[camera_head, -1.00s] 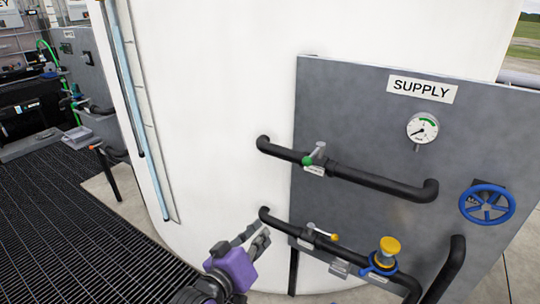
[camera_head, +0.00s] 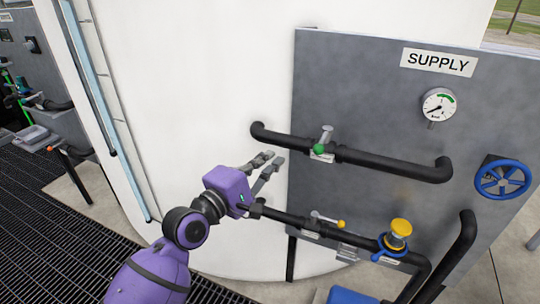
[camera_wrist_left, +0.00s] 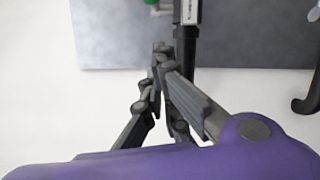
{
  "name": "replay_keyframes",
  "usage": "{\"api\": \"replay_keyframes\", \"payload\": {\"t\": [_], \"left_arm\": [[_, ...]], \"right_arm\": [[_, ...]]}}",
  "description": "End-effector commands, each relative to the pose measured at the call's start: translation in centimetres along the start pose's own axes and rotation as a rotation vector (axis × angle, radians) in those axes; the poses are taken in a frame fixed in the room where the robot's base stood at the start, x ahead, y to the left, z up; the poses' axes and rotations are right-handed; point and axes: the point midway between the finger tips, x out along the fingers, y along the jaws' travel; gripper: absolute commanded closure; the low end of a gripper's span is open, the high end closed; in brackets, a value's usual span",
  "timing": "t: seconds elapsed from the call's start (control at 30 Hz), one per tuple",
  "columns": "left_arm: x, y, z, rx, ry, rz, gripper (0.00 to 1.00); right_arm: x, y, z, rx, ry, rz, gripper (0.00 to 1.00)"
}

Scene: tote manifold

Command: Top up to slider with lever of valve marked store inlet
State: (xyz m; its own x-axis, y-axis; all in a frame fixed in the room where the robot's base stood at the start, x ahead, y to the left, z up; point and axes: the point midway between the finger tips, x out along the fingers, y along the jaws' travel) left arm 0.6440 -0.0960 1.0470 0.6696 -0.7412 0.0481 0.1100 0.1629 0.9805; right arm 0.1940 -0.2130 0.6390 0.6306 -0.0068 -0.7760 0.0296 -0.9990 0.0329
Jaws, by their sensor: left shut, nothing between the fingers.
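The upper black pipe (camera_head: 390,163) on the SUPPLY panel carries a valve (camera_head: 325,140) with a green-tipped lever. The lower pipe (camera_head: 278,215) has a valve with a yellow-tipped lever (camera_head: 326,220). Their small labels are too small to read. A tall sight tube (camera_head: 97,110) with a light blue column runs down the white tank (camera_head: 200,80); I cannot make out a slider on it. My left gripper (camera_head: 272,160) is shut and empty, left of and below the green-tipped lever, apart from it. In the left wrist view the green tip (camera_wrist_left: 151,2) shows beyond the fingers. My right gripper is not in view.
The grey SUPPLY panel (camera_head: 360,90) holds a round gauge (camera_head: 438,105), a blue handwheel (camera_head: 502,180) and a yellow-capped fitting (camera_head: 398,235). Black grating (camera_head: 50,210) covers the floor at left. A post with an orange tip (camera_head: 65,165) stands beside the tank.

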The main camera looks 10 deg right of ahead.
Motion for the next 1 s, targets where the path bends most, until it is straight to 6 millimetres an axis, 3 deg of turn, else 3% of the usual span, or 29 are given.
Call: {"api": "replay_keyframes", "payload": {"t": [0.37,0.5,0.63,1.0], "left_arm": [[8.1,0.1,0.1,0.005,-0.001,0.0,1.0],[8.5,0.6,2.4,0.006,-0.001,0.005,1.0],[8.7,0.4,3.5,0.006,0.0,0.003,1.0],[8.8,0.0,3.9,0.005,0.001,0.0,1.0]], "right_arm": [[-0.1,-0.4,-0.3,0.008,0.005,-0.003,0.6],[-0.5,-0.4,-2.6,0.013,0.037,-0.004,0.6],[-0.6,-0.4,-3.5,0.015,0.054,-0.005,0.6],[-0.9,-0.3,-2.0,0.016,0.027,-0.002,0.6]]}}
